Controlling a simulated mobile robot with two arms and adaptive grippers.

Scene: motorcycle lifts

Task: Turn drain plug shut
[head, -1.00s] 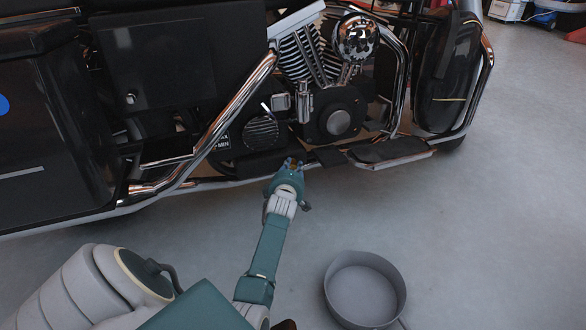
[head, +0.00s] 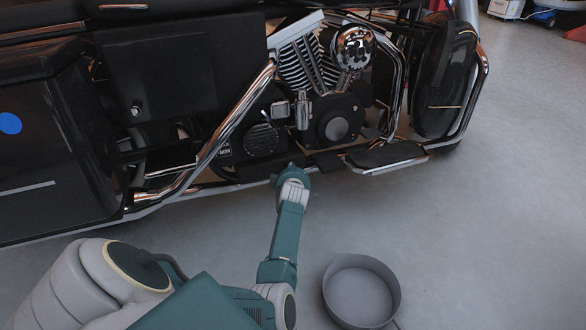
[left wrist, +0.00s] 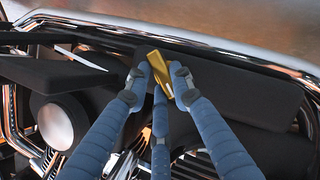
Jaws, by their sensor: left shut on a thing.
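The drain plug appears in the left wrist view as a brass-coloured, blocky piece (left wrist: 160,68), tilted in that picture. My left gripper (left wrist: 158,85) has blue jointed fingers, shut on the plug with one fingertip at each side and a third finger below. In the head view my left gripper (head: 292,169) reaches to the motorcycle's lower edge, under the engine (head: 330,120). There the plug is hidden behind my wrist and the fingertips barely show. How far the plug is threaded in cannot be seen. My right gripper is not in view.
A grey round pan (head: 360,290) stands on the floor right of my forearm. A chrome frame tube (head: 235,115) and a footboard (head: 385,155) flank the work spot. Black panels (left wrist: 245,90) lie close around the fingers.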

